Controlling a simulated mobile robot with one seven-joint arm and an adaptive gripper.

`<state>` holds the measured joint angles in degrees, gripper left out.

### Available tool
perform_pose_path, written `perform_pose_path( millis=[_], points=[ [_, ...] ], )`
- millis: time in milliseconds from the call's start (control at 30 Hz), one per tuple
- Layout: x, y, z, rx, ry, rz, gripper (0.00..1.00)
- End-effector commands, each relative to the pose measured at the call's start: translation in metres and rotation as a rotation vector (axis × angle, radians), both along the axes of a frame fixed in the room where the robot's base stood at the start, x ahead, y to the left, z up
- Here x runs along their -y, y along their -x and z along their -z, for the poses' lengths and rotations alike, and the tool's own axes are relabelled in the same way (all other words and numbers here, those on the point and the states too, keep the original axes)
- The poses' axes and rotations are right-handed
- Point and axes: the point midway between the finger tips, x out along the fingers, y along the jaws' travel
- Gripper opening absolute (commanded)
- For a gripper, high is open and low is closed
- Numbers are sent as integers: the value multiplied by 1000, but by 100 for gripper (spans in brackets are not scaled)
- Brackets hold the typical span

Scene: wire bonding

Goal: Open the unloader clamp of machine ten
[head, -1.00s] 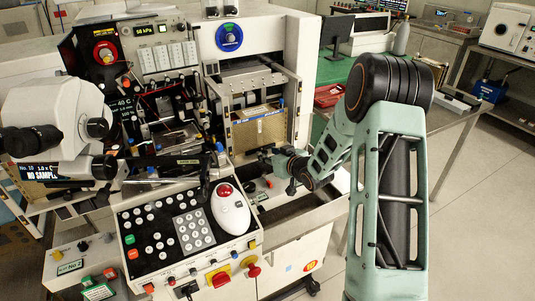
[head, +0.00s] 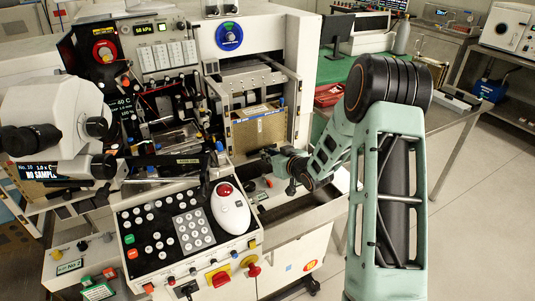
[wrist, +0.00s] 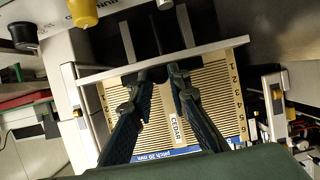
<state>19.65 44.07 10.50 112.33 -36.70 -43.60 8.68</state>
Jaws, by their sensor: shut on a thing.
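The unloader of the machine marked No. 10 (head: 240,95) stands at the right of the machine front. It holds a slotted magazine (head: 258,130), which fills the middle of the wrist view (wrist: 160,108) with a CEDAR label and row numbers. A metal clamp bar (wrist: 215,50) crosses the magazine's upper end. My gripper (wrist: 160,76) is shut on a small dark part at this bar, probably the clamp's handle. The fingers hide most of that part. In the head view my gripper (head: 268,155) is small, in front of the magazine.
A control panel (head: 180,232) with buttons and a white trackball unit (head: 230,208) lies left of my gripper. A microscope (head: 55,115) stands at the far left. In the wrist view, yellow (wrist: 84,12) and black (wrist: 24,36) knobs sit at upper left. Open floor lies at right.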

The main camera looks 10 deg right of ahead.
Motion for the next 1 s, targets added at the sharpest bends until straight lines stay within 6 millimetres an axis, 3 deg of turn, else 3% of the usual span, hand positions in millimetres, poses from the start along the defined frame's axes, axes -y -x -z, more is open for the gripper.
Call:
perform_pose_path(
  millis=[200,500,533,667,1000],
  points=[
    [9,25,2,-4,1,1,0],
    [9,27,3,-7,1,2,0],
    [9,27,3,-8,1,2,19],
    [9,26,2,-6,0,2,33],
    [10,28,0,-4,1,1,34]
  ],
)
